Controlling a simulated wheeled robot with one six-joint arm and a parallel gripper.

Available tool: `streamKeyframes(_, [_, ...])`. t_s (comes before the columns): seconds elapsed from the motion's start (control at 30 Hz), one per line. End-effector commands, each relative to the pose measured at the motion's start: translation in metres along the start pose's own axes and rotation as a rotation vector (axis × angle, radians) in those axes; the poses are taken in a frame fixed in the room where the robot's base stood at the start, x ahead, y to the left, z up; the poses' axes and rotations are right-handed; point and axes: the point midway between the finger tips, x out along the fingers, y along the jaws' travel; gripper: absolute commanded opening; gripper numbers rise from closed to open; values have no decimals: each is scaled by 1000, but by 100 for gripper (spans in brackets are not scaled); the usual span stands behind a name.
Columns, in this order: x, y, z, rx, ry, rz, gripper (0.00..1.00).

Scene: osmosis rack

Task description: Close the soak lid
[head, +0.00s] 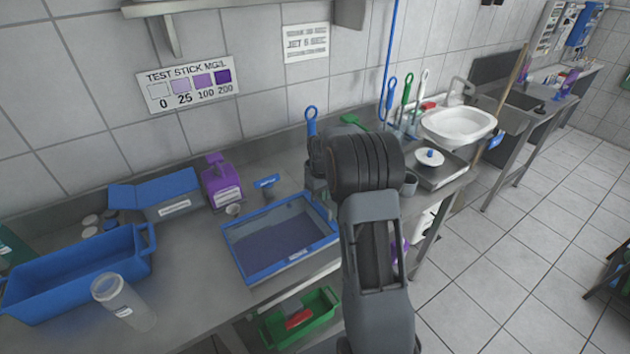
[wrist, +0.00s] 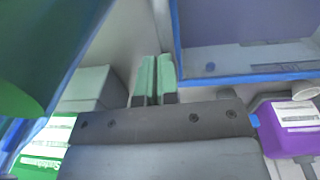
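A blue-rimmed rectangular soak tray (head: 229,262) with a dull purple-grey interior sits on the steel counter. I cannot make out a separate lid on it for sure. In the wrist view a blue-framed panel or tray edge (wrist: 245,74) with a grey-violet inside fills the upper right. My gripper (wrist: 156,70) shows there as two green fingertips close together, with nothing visible between them. The fingertips are left of the blue frame; I cannot tell whether they touch it. In the head view my arm hides the gripper.
A purple jug (head: 222,187) stands behind the tray. A green crate (head: 317,313) is below the counter. A white sink (head: 459,125) is at the back right.

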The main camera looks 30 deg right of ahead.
Motion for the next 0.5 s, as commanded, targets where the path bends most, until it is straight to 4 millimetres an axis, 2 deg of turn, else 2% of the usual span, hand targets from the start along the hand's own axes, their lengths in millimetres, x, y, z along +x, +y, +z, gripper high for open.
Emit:
streamKeyframes(0.03, [11,-1,5,0,-21,-7,0])
streamKeyframes(0.17, [3,0,5,0,-19,-6,0])
streamKeyframes(0.27, [-12,2,5,-1,-14,-4,0])
streamKeyframes(0.4, [-45,6,3,-5,-2,0,0])
streamKeyframes(0.5, [-58,11,1,-5,5,3,0])
